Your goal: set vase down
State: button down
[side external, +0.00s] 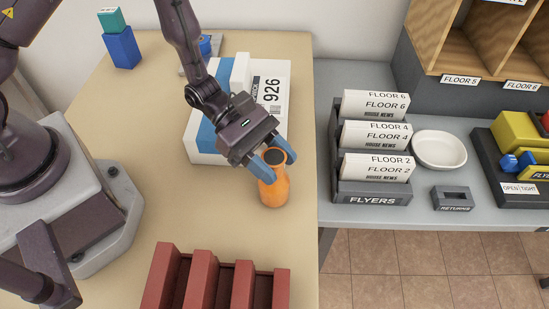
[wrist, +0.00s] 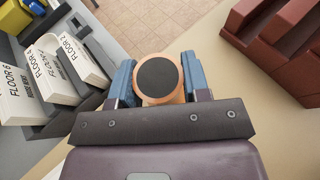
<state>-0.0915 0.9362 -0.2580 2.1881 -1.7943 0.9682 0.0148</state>
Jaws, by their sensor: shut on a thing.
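The orange vase (side external: 274,190) is upright at the right part of the tan table (side external: 140,190), near its right edge. My gripper (side external: 272,162) is shut on the vase near its top, with one blue finger on each side. In the wrist view the vase (wrist: 158,80) shows its round dark mouth between the two blue fingers of my gripper (wrist: 158,82). I cannot tell whether the base of the vase touches the table.
A white and blue box labelled 926 (side external: 266,95) lies just behind my gripper. A red slotted rack (side external: 205,280) stands in front. To the right, a grey counter holds a flyers tray (side external: 372,192), a white bowl (side external: 438,150) and a returns box (side external: 452,198).

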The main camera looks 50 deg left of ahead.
jog(key=c, duration=0.6)
grip_release()
jog(key=shift+f, duration=0.1)
jog(key=v, duration=1.2)
jog(key=s+a+r+m+t+y, duration=0.1)
jog(key=s+a+r+m+y, duration=0.2)
jog(key=r+m, duration=0.3)
jog(key=s+a+r+m+t+y, duration=0.1)
jog(key=s+a+r+m+y, duration=0.2)
jog(key=r+m+y, duration=0.2)
jog(key=s+a+r+m+t+y, duration=0.1)
jog(key=s+a+r+m+y, duration=0.2)
jog(key=r+m, duration=0.5)
jog(key=shift+s+a+r+m+t+y, duration=0.1)
jog(key=shift+s+r+m+t+y, duration=0.15)
jog(key=shift+r+y, duration=0.4)
jog(key=shift+s+a+r+m+t+y, duration=0.15)
jog(key=shift+s+r+y, duration=0.25)
jog(key=shift+r, duration=0.35)
